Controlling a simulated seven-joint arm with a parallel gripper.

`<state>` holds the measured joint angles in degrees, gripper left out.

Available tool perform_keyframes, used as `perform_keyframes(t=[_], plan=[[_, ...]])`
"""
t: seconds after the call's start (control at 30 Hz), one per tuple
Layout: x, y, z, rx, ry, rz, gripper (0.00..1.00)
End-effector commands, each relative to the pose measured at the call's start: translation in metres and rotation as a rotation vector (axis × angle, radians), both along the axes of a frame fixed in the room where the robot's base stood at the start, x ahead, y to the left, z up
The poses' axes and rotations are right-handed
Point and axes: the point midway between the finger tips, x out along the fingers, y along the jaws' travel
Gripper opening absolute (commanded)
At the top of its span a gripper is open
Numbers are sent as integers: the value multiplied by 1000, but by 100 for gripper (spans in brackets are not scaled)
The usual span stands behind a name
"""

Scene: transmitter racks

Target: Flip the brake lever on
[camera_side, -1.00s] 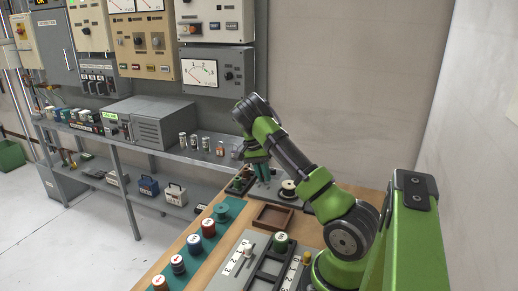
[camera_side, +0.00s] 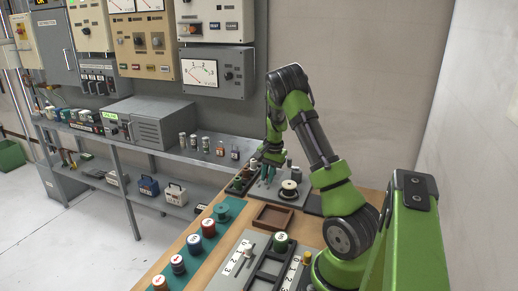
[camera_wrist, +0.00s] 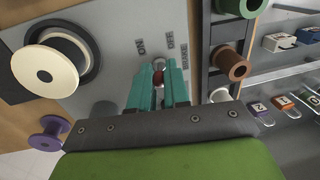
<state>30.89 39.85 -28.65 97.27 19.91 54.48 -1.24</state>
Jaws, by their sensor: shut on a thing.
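The brake lever (camera_wrist: 158,77) shows in the wrist view as a small red knob between my teal fingertips. It rises from a grey panel (camera_wrist: 118,48) marked ON, OFF and BRAKE. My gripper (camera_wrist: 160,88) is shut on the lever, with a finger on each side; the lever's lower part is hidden. In the side view my gripper (camera_side: 266,176) is down at the panel at the far end of the bench, and the lever itself cannot be made out there.
A cream spool (camera_wrist: 45,77) stands on the panel beside the gripper. A dark rack with brown spools (camera_wrist: 230,63) borders the panel's other side. A purple spool (camera_wrist: 48,133) is nearby. An empty brown tray (camera_side: 272,217) sits in front of the panel in the side view.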

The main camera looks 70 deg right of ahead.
Motion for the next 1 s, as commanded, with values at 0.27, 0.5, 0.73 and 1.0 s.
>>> perform_keyframes(t=[0.27,0.5,0.73,1.0], plan=[[-6,-1,-1,0,-140,-4,0],[-7,0,-2,1,-185,0,0],[-7,0,-2,1,-190,0,0],[-7,0,-2,1,-189,0,27]])
